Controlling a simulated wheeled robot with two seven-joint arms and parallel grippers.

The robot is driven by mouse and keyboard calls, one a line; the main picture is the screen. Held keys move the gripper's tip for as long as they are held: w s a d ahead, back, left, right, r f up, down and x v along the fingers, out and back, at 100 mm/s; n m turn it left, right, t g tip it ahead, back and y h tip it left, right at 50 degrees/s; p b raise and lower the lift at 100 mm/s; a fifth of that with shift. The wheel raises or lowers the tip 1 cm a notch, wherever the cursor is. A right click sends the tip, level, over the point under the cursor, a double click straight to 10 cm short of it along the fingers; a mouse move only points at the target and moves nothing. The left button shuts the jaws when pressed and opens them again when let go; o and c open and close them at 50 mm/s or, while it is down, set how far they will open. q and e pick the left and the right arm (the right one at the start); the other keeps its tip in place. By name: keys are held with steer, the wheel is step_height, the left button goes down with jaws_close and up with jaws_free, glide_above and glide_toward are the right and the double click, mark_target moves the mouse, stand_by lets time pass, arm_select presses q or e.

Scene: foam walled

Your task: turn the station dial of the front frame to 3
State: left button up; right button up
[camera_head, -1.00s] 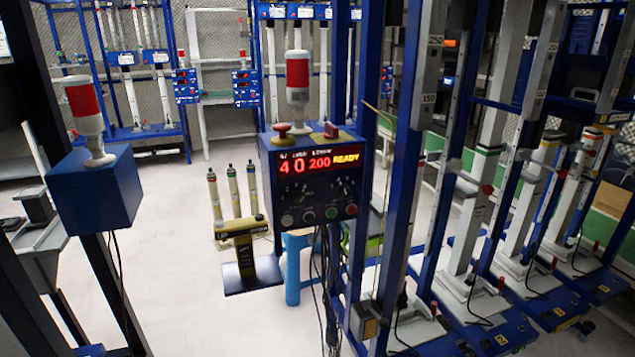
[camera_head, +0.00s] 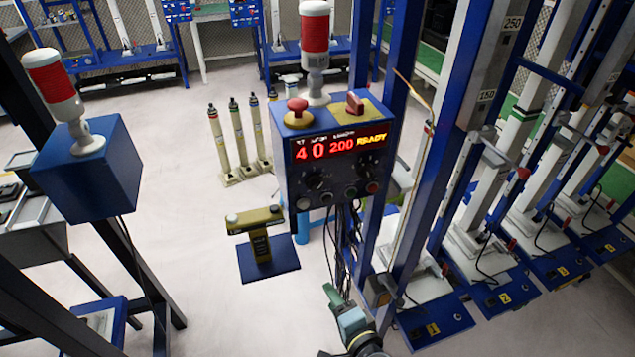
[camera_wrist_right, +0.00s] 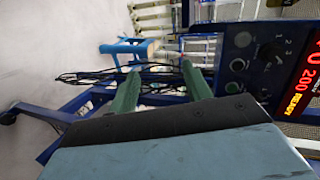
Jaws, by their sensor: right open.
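The front frame's blue control box (camera_head: 335,150) hangs on a blue post in the middle of the head view. Its red and yellow display (camera_head: 342,147) reads 4, 0, 200 and READY. Below are two small dark dials, the left one (camera_head: 314,182) and the right one (camera_head: 347,171). In the right wrist view, a dark dial (camera_wrist_right: 268,51) with numbers around it shows on the box face; its exact pointing is too small to tell. My right gripper (camera_head: 335,292) is below the box, apart from it. In the wrist view its green fingers (camera_wrist_right: 160,80) are spread and empty. My left gripper is out of view.
A row of buttons (camera_head: 350,192) lines the box's lower edge. A red mushroom button (camera_head: 297,106) and a red-white lamp (camera_head: 314,45) stand on top. Dark cables (camera_wrist_right: 110,75) hang below the box, near my right fingers. Blue-white frames (camera_head: 480,240) stand at the right.

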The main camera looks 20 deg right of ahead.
mark_target(317, 188)
steer(key=w+d+r+m+t+h+p, duration=0.15)
steer(key=r+m, duration=0.25)
steer(key=r, duration=0.5)
steer(key=w+r+m+t+p, duration=0.15)
steer(key=r+m, duration=0.25)
steer(key=r, duration=0.6)
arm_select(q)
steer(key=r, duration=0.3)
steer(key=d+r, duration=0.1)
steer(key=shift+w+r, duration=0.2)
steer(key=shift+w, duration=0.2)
arm_select(e)
steer(key=shift+t, duration=0.3)
steer(key=w, duration=1.3)
steer(key=shift+w+a+f, duration=0.2)
steer(key=shift+f, duration=0.1)
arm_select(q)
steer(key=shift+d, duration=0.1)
arm_select(e)
steer(key=c, duration=1)
